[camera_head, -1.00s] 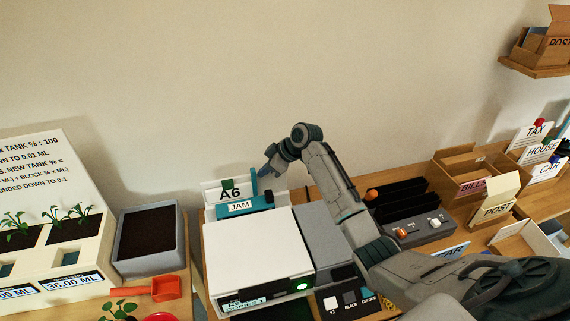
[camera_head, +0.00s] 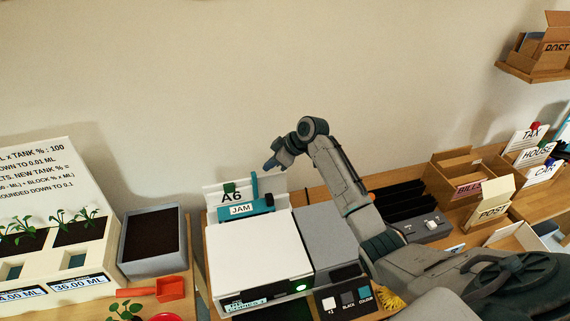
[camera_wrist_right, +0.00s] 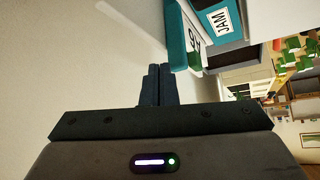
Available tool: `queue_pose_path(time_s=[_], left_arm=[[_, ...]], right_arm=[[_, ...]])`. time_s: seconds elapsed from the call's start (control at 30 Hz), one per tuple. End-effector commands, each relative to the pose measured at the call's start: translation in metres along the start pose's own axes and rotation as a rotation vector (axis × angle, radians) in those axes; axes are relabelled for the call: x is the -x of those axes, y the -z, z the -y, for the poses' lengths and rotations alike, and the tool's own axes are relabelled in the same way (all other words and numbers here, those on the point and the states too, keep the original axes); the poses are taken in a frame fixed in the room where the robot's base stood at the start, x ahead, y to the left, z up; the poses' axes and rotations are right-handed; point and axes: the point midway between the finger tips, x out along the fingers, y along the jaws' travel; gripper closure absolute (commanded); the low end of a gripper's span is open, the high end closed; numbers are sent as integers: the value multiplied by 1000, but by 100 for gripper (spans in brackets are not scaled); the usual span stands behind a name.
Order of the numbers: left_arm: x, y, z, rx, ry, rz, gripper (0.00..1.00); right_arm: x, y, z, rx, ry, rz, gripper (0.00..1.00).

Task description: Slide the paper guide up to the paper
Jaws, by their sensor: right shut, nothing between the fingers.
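The printer (camera_head: 258,250) has an upright rear paper feed with a white A6 panel (camera_head: 231,197) and a teal JAM strip (camera_head: 240,210). A small green tab (camera_head: 229,188) sits at the top of the panel, and a teal upright (camera_head: 254,185) stands to its right; I cannot tell for sure which is the paper guide. My right gripper (camera_head: 269,166) is shut and empty, above and right of the teal upright, apparently apart from it. In the right wrist view its fingers (camera_wrist_right: 156,86) are together, beside the teal part (camera_wrist_right: 178,38). My left gripper is out of view.
A planter box (camera_head: 152,236) and a red scoop (camera_head: 170,289) are left of the printer. Dark slots (camera_head: 400,195), a BILLS box (camera_head: 466,187) and a POST box (camera_head: 492,208) stand to the right. The wall is close behind the printer.

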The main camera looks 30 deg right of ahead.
Motion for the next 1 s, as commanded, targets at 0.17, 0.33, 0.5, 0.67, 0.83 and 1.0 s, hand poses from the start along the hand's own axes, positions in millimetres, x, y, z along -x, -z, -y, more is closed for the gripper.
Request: queue_pose_path(time_s=[0.17, 0.33, 0.5, 0.67, 0.83, 1.0], left_arm=[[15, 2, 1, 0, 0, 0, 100], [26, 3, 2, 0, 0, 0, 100], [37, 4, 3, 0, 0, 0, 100], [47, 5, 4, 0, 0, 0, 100], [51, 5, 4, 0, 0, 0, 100], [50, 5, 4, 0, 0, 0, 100]], right_arm=[[14, 12, 0, 0, 0, 0, 100], [24, 21, 0, 1, 0, 0, 100], [35, 29, 0, 1, 0, 0, 100], [45, 38, 0, 1, 0, 0, 100], [48, 40, 0, 1, 0, 0, 100], [47, 40, 0, 1, 0, 0, 100]])
